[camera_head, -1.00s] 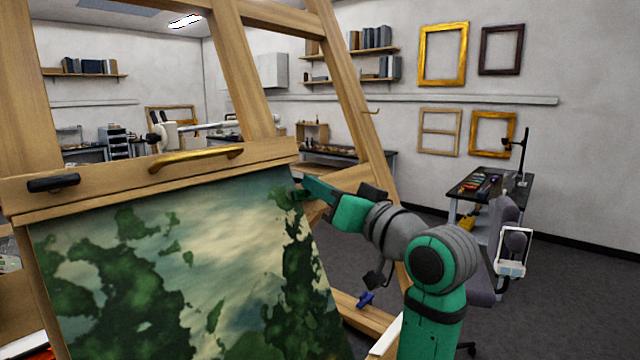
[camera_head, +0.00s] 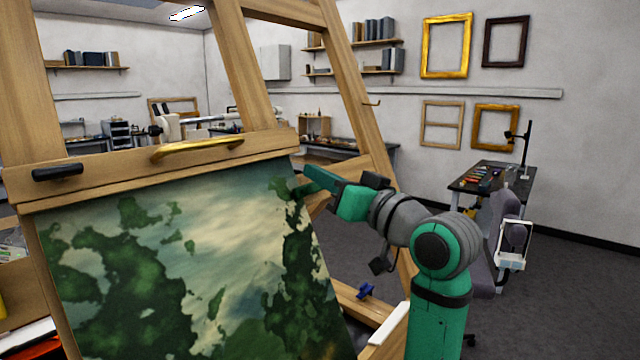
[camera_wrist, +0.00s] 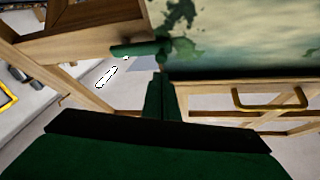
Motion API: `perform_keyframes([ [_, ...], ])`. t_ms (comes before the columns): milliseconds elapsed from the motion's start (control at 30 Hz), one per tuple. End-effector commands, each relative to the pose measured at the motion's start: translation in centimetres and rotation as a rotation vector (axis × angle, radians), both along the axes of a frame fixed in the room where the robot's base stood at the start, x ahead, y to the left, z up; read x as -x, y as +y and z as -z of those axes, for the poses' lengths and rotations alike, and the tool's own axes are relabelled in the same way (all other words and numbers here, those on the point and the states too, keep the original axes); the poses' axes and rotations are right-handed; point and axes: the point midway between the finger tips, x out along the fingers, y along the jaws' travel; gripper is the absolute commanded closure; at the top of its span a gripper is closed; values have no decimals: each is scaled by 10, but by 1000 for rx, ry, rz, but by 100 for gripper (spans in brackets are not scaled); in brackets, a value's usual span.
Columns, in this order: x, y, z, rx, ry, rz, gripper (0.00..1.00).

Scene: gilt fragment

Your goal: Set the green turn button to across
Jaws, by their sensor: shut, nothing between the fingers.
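The green turn button (camera_wrist: 138,49) shows in the wrist view as a short dark green bar by the painting's corner, lying nearly level in that picture. My gripper (camera_wrist: 165,58) is shut and empty, its fingertips right at the bar's end; I cannot tell whether they touch. In the head view my gripper (camera_head: 304,180) is at the upper right corner of the painting (camera_head: 200,270) and largely hides the button there. A black turn button (camera_head: 57,172) is at the left end of the wooden top bar (camera_head: 110,171).
A brass handle (camera_head: 197,149) stands out from the top bar. The easel's slanted wooden posts (camera_head: 355,90) rise close behind my gripper. A blue knob (camera_head: 366,291) is on the lower ledge.

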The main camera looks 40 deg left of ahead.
Motion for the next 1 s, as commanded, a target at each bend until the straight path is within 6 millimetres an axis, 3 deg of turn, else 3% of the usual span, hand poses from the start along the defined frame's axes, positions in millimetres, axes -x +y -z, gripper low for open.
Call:
perform_keyframes([
  [133,-2,4,-25,0,-4,0,100],
  [600,2,-81,-9,0,-1,7,100],
  [800,3,-98,-6,1,-1,9,100],
  [1000,4,-97,-6,0,1,5,100],
])
